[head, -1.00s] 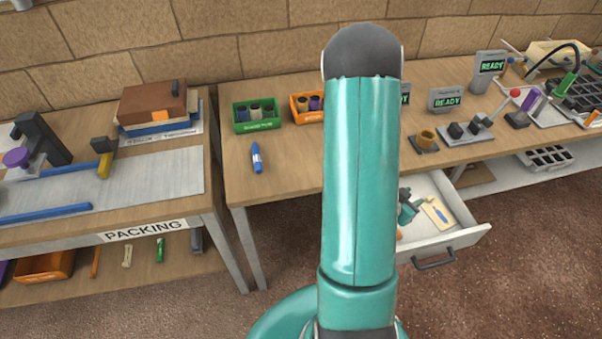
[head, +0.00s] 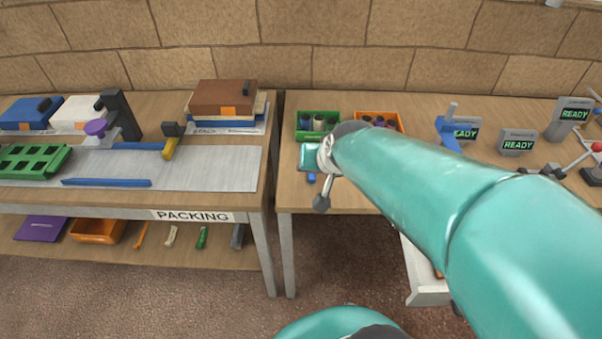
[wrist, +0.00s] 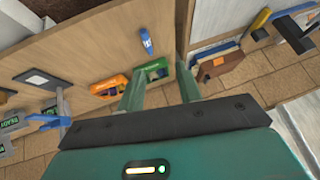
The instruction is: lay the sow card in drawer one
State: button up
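A pulled-out white drawer (head: 428,296) is under the right-hand bench in the head view. My arm now covers most of it. I cannot make out a sow card in the current views, nor any label naming drawer one. My gripper (wrist: 159,82) shows two teal fingers spread apart in the wrist view, with nothing held between them. It is above the left part of the bench, with the green bin (wrist: 153,73) and blue marker (wrist: 146,40) beyond the fingers. In the head view my arm's end hides part of the marker (head: 311,178).
An orange bin (head: 378,119) stands beside the green bin. Several READY displays (head: 517,142) stand farther right. The packing table (head: 215,180) at left holds a brown box (head: 222,97) on stacked books. A gap separates the two tables.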

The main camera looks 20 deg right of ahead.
jog(key=s+a+r+n+g, duration=0.1)
jog(key=s+a+r+n, duration=0.3)
jog(key=s, duration=0.6)
notch_tip(320, 180, up, 2)
jog(key=a, duration=0.2)
jog(key=shift+a+r+n+g+y, duration=0.2)
jog(key=shift+a+n+g+y, duration=0.1)
jog(key=shift+a+g, duration=0.1)
